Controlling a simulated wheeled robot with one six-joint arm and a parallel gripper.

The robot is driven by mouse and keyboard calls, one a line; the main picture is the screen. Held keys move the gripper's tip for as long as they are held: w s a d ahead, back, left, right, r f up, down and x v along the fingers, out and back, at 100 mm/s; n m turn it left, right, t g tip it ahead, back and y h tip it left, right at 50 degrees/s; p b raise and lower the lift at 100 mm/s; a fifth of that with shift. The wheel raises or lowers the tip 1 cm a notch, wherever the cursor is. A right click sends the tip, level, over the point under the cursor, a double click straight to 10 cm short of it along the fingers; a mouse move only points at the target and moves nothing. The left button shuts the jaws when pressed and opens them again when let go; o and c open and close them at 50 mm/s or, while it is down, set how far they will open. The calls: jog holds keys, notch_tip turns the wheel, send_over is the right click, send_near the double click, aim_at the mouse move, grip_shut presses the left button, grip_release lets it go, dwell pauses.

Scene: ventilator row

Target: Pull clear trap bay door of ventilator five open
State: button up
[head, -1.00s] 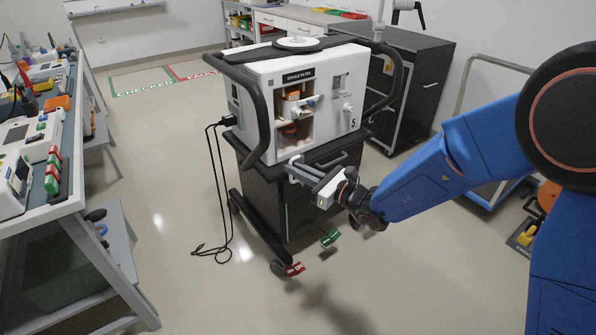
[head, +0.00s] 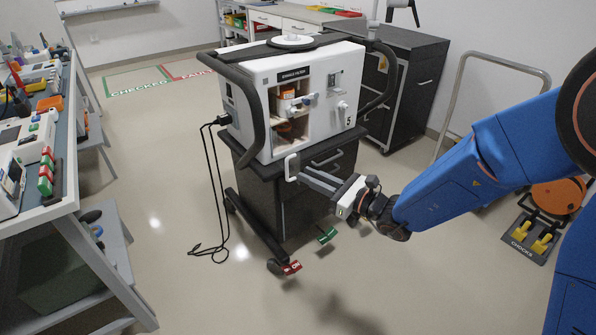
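Ventilator five (head: 340,88) is a white box marked 5, standing on a black wheeled cart (head: 300,205). Its front bay (head: 291,110) shows orange and white parts inside. The clear door pane is too faint to make out, so I cannot tell its angle. A white D-shaped handle (head: 290,168) shows below the bay, in front of the cart top. My gripper (head: 303,177) comes from the right with its fingertips at this handle. The fingers partly overlap, and I cannot tell whether they are closed or gripping the handle.
A black cord (head: 214,190) hangs from the ventilator's left side to the floor. Red (head: 290,268) and green (head: 326,235) tags sit low by the cart. A workbench (head: 65,190) stands at left. Yellow chocks (head: 540,240) lie at right. Floor in front is clear.

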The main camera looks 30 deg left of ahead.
jog(key=s+d, duration=0.1)
jog(key=d, duration=0.9)
jog(key=shift+d, duration=0.4)
jog(key=shift+s, duration=0.1)
jog(key=s+d+r+n+g+h, duration=0.2)
jog(key=s+d+r+n+h, duration=0.1)
jog(key=s+d+n, duration=0.35)
jog(key=s+d+r+n+g+h, duration=0.25)
jog(key=s+d+n, duration=0.25)
jog(key=d, duration=0.3)
jog(key=s+d+n+t+h, duration=0.2)
jog(key=d+h, duration=0.4)
jog(key=d, duration=1.1)
jog(key=s+d+n+t+h, duration=0.2)
jog(key=d+n+t+h, duration=0.3)
jog(key=d, duration=1.2)
jog(key=shift+s+n+h, duration=0.35)
jog(key=shift+s+h, duration=0.05)
jog(key=shift+h, duration=0.35)
